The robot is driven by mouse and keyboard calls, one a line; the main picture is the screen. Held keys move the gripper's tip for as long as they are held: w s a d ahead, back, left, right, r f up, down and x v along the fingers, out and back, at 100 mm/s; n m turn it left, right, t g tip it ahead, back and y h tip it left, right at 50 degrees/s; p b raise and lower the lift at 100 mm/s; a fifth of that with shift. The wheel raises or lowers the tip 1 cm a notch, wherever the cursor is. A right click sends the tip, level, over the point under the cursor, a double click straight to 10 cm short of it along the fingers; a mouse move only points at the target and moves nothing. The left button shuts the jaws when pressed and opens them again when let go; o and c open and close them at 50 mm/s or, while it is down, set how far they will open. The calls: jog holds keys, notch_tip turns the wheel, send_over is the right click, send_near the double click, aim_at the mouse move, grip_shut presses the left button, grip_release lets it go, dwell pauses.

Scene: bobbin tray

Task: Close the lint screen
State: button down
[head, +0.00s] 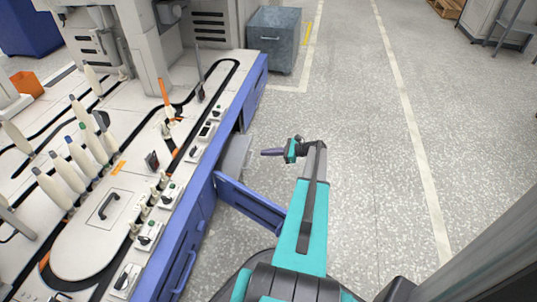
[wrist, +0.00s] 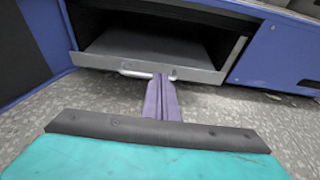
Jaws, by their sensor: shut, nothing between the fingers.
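The lint screen appears as a grey drawer-like tray (wrist: 205,73) in a low opening of the blue machine, its front lip facing me. In the head view the grey screen (head: 236,155) sticks out from the machine's side. A pale bar handle (wrist: 132,73) runs along its front. My gripper (wrist: 160,77) is shut and empty, its purple fingers pointing at the lip beside the handle; I cannot tell whether they touch it. In the head view my gripper (head: 265,152) is just right of the screen.
A blue door (head: 250,203) stands swung out from the machine, between the screen and my arm's base side. The machine's top (head: 100,235) carries several bobbins. A grey bin (head: 274,40) stands at the back. The floor to the right is clear.

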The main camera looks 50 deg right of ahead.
aim_at(245, 154)
jog(key=b+x, duration=0.3)
jog(key=x, duration=0.4)
jog(key=shift+w+a+f, duration=0.1)
jog(key=shift+w+f, duration=0.05)
jog(key=shift+w, duration=0.2)
